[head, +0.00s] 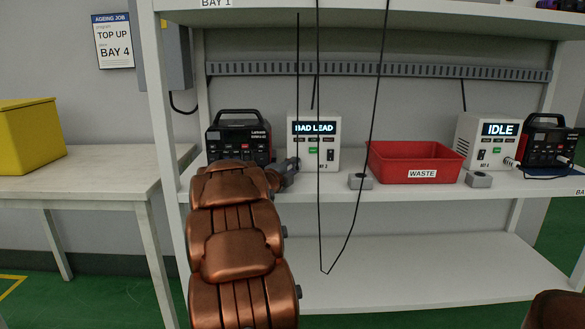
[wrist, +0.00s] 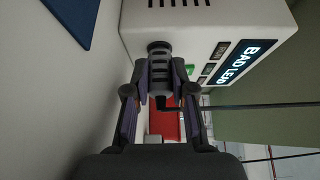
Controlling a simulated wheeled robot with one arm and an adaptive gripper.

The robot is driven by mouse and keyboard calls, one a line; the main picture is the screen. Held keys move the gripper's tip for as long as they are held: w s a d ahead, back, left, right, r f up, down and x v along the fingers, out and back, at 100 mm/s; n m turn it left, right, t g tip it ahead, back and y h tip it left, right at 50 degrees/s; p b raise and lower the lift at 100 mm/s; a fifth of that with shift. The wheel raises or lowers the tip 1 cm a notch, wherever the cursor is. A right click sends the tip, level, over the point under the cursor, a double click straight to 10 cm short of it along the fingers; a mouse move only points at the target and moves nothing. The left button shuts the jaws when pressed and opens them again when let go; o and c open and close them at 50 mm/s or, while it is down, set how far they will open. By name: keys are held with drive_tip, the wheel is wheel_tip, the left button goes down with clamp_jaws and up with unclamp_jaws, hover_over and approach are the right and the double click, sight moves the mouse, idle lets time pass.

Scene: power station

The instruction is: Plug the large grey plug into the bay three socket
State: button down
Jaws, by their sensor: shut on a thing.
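My gripper (head: 290,172) is at the left side of the white bay unit (head: 325,152), whose screen reads BAD LEAD. The unit's label is too small to read surely. In the wrist view my gripper (wrist: 160,88) is shut on a ribbed grey plug (wrist: 160,70), with one finger on each side. The plug's dark round front end meets the side face of the white unit (wrist: 215,25). The socket is hidden behind the plug, and I cannot tell how deep the plug sits. A black cord leaves the plug's rear to the right.
A black power pack (head: 238,138) stands left of the unit. A red WASTE tray (head: 415,162) is to its right, with small grey blocks (head: 361,181) beside it. Another white unit (head: 487,142) reads IDLE. Black cords (head: 318,220) hang in front of the shelf. The lower shelf is empty.

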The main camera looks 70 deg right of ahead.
drive_tip(key=shift+w+d, duration=0.1)
drive_tip(key=shift+d, duration=0.1)
drive_tip(key=c, duration=0.9)
unclamp_jaws()
drive_tip(key=a, duration=0.8)
drive_tip(key=w+a, duration=0.1)
drive_tip(key=a, duration=0.3)
